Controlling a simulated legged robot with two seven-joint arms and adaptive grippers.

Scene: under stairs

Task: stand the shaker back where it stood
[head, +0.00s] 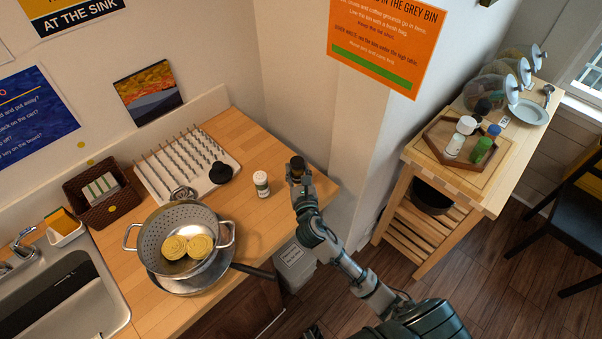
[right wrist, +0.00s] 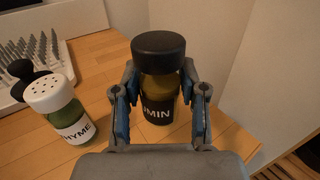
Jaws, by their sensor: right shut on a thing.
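My right gripper (head: 299,178) is shut on a dark shaker (head: 297,162) with a black cap, over the right end of the wooden counter. In the right wrist view the shaker (right wrist: 158,80) stands upright between the fingers (right wrist: 160,105), and its black label shows the letters "MIN". I cannot tell whether its base touches the counter. A green shaker (head: 261,184) with a white holed cap stands to its left; its label ends in "HYME" in the right wrist view (right wrist: 62,112). My left gripper is not in view.
A drying rack (head: 180,160), a colander (head: 188,225) on a pan and a brown basket (head: 103,205) crowd the counter (head: 140,292). At right, a wooden cart (head: 480,195) carries a hexagonal tray (head: 440,137) with several shakers, plus glass jars (head: 497,85). A wall stands behind the gripper.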

